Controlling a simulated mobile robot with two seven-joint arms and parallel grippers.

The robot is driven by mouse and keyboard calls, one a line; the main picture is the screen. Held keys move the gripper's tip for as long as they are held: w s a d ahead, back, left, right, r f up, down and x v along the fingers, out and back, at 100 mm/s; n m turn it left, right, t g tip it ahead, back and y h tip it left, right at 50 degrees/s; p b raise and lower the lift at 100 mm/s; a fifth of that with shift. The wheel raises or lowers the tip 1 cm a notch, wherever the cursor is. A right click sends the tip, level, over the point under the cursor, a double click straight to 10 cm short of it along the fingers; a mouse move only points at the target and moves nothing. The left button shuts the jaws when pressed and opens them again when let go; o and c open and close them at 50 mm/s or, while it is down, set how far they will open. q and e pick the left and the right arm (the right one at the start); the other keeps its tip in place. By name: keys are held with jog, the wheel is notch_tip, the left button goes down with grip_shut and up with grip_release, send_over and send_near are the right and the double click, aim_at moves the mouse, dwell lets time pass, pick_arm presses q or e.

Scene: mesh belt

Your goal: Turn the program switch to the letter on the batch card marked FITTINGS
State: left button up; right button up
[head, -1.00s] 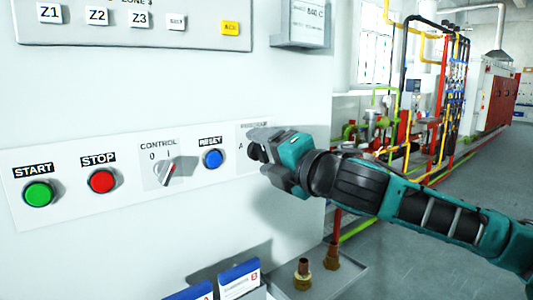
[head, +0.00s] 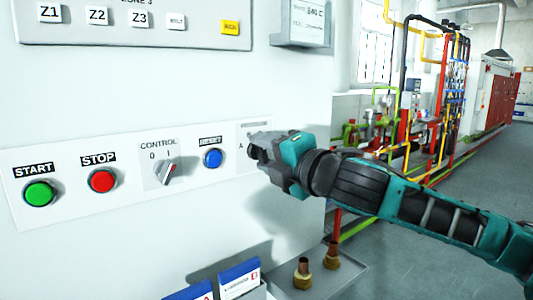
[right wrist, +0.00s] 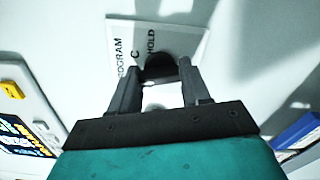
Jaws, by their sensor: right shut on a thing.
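The program switch is a black knob (right wrist: 160,66) on a pale plate (right wrist: 195,42) lettered PROGRAM, C and HOLD in the right wrist view. My right gripper (right wrist: 160,80) is shut on this knob, one finger on each side. In the head view the right gripper (head: 259,149) covers most of the switch, and a letter A shows left of it. The knob's pointer setting cannot be read. My left gripper is not in view.
Left of the switch are a blue button (head: 212,158), the CONTROL switch (head: 168,172), the red STOP button (head: 102,181) and the green START button (head: 39,193). Brass fittings (head: 303,274) stand on a grey tray (head: 349,279) below. The floor at right is open.

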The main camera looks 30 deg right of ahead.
jog(key=m, duration=0.7)
jog(key=shift+p, duration=0.4)
jog(key=shift+m, duration=0.4)
jog(key=o, duration=1.1)
jog(key=shift+c, duration=0.2)
